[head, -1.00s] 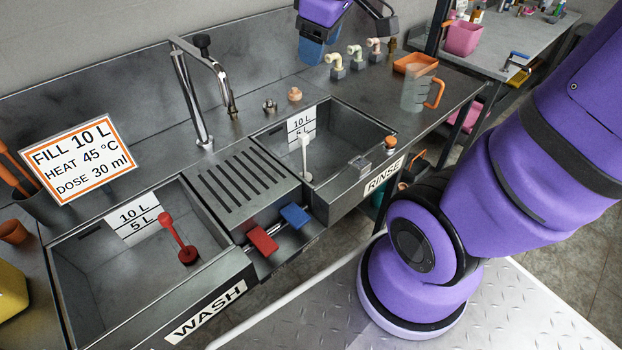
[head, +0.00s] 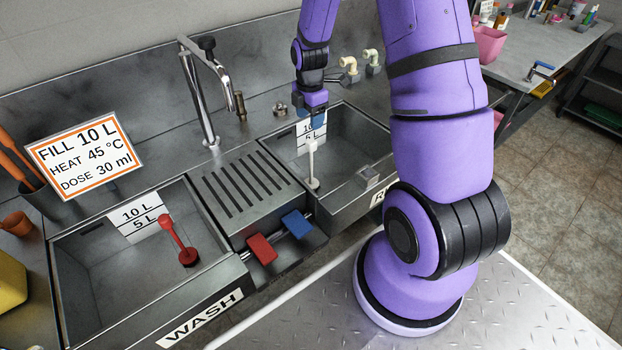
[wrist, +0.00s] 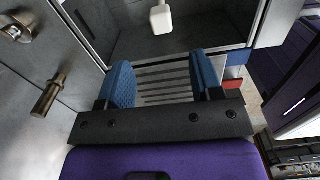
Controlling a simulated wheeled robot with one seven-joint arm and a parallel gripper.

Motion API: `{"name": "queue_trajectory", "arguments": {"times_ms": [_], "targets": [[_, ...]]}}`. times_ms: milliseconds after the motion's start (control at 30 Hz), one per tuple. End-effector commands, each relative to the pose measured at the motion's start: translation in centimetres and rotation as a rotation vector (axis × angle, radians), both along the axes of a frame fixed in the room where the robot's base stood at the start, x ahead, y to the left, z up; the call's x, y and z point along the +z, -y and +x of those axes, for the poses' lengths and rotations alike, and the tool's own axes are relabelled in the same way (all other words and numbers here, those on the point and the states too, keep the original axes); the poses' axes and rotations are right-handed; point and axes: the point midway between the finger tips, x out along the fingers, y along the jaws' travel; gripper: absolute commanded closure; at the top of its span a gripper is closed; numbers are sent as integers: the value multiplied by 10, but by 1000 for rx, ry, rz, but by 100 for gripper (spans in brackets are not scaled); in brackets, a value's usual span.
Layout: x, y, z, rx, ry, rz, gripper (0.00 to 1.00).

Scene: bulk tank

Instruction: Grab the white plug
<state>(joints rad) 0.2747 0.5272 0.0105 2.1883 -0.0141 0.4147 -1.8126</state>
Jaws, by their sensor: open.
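The white plug (head: 312,165) stands upright in the rinse basin (head: 352,132), near its left wall. It is a thin stem with a knob on top. In the wrist view its white top (wrist: 161,19) shows at the upper edge, beyond my fingertips. My gripper (head: 314,118) hangs over the back left part of the rinse basin, above the plug and apart from it. In the wrist view its two blue fingers (wrist: 163,75) are spread, with only the slatted drainer seen between them.
A red plug (head: 177,241) stands in the wash basin (head: 95,275). The slatted drainer (head: 240,187) lies between the basins, with red (head: 261,249) and blue (head: 297,224) pedals in front. A tall faucet (head: 205,95) stands behind, left of my gripper.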

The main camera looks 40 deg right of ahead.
Motion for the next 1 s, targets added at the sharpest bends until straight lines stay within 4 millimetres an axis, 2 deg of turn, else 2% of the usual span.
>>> {"name": "queue_trajectory", "arguments": {"times_ms": [400, 767, 1000], "targets": [[-54, 4, 1, 47, -14, 5, 40], [-81, 4, 0, 46, -13, 4, 40], [-113, 3, -1, 46, -13, 4, 40]]}}
